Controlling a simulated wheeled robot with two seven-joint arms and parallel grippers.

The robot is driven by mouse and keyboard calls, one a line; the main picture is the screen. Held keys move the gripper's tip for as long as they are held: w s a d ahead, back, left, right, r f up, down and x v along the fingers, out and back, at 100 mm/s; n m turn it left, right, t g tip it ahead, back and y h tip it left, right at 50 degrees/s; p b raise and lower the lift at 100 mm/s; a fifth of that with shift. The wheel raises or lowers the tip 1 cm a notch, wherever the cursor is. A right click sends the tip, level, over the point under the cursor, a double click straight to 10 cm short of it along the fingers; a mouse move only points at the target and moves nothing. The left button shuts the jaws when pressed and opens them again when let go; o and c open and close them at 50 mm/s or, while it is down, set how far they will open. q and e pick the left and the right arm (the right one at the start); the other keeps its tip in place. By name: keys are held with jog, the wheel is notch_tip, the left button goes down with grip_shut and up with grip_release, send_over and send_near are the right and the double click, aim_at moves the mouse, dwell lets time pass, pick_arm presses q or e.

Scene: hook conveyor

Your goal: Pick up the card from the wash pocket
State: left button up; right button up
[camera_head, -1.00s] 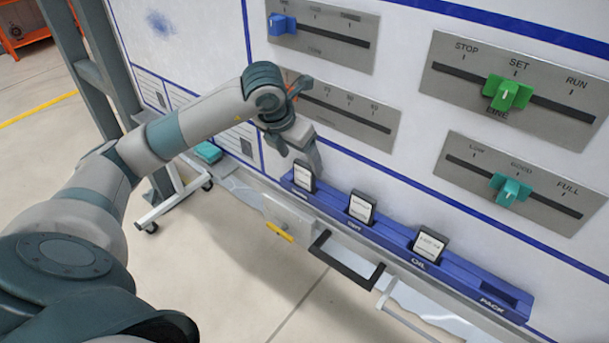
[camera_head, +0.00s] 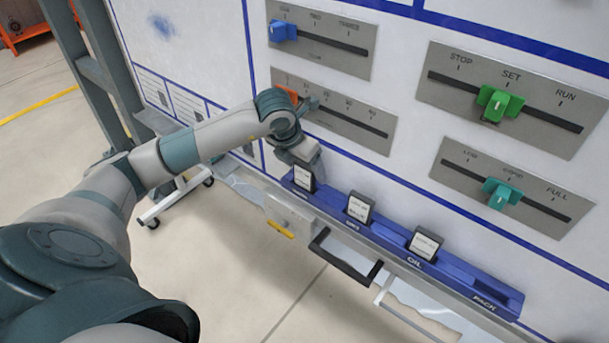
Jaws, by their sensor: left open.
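A blue card rack (camera_head: 463,281) runs along the lower edge of the white panel. Three dark-framed white cards stand in its pockets. My right gripper is out of view.
Sliders sit on the panel above: blue (camera_head: 283,31), orange (camera_head: 287,94), green (camera_head: 495,104) and teal (camera_head: 501,193). A black handle (camera_head: 345,260) and a yellow piece (camera_head: 281,229) stick out below the rack. The pocket marked PACK looks empty.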

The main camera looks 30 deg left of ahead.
pick_arm(q)
jog(key=shift+f, duration=0.1)
dwell(0.3)
jog(key=c, duration=1.1)
jog(key=shift+c, duration=0.2)
